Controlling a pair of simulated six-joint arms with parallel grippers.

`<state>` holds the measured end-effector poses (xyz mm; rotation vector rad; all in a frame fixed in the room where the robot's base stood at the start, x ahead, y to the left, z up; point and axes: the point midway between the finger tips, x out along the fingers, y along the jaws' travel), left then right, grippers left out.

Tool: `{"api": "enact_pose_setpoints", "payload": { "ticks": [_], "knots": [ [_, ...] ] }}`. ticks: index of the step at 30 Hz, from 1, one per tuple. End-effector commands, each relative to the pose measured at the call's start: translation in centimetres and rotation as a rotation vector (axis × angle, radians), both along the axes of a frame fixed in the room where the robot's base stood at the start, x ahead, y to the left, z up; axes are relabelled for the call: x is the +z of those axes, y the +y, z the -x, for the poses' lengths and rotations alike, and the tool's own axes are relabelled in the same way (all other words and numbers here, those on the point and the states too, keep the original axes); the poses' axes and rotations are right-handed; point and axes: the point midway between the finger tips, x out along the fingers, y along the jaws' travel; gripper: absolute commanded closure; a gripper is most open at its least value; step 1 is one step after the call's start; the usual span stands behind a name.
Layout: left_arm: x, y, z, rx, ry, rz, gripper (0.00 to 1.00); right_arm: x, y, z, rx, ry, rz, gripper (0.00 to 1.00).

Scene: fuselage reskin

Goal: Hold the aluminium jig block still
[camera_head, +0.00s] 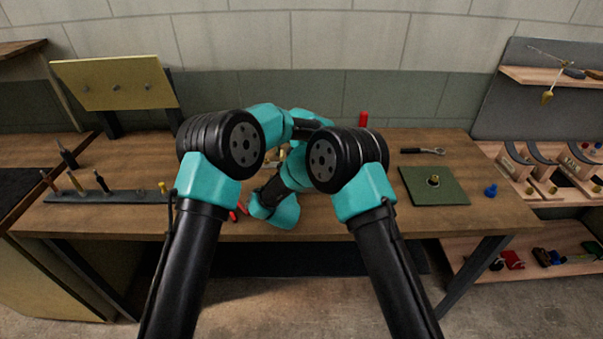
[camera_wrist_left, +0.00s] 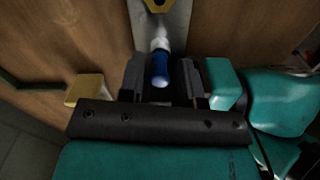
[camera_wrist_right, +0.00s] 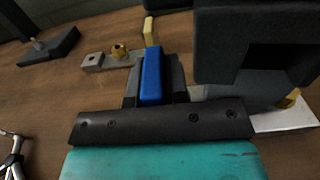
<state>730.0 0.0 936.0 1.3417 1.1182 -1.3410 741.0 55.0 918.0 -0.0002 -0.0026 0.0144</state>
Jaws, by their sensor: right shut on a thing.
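In the right wrist view my right gripper (camera_wrist_right: 152,88) is shut on an upright blue block-shaped piece (camera_wrist_right: 152,72). A grey metal bar (camera_wrist_right: 93,62) with a brass nut lies just beyond it; I cannot tell whether the blue piece belongs to the aluminium jig block. In the left wrist view my left gripper (camera_wrist_left: 162,78) has its fingers apart, on either side of a blue and white rod-like piece (camera_wrist_left: 160,68). That piece stands at the end of a metal strip (camera_wrist_left: 174,28). In the head view my forearms hide both fingertips and most of the work area.
A tool rack (camera_head: 110,196) stands at left. A red cylinder (camera_head: 363,119) stands behind. A dark bulky part (camera_wrist_right: 255,50) is close beside my right gripper.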

Motion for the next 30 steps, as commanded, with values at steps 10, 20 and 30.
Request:
{"api": "enact_pose_setpoints", "payload": {
  "ticks": [10,20,30],
  "knots": [
    [2.5,-0.1,0.2,0.0,0.003,-0.001,0.53,-0.3,-0.2,-0.1,-0.001,0.005,-0.001,1.0],
    [4.2,0.0,0.1,0.0,0.002,0.0,0.53,-0.3,-0.2,0.0,-0.002,0.006,-0.001,1.0],
    [4.2,0.0,0.1,0.0,0.001,0.0,0.53,-0.3,-0.1,0.0,-0.001,0.006,0.0,1.0]
  ]
}}
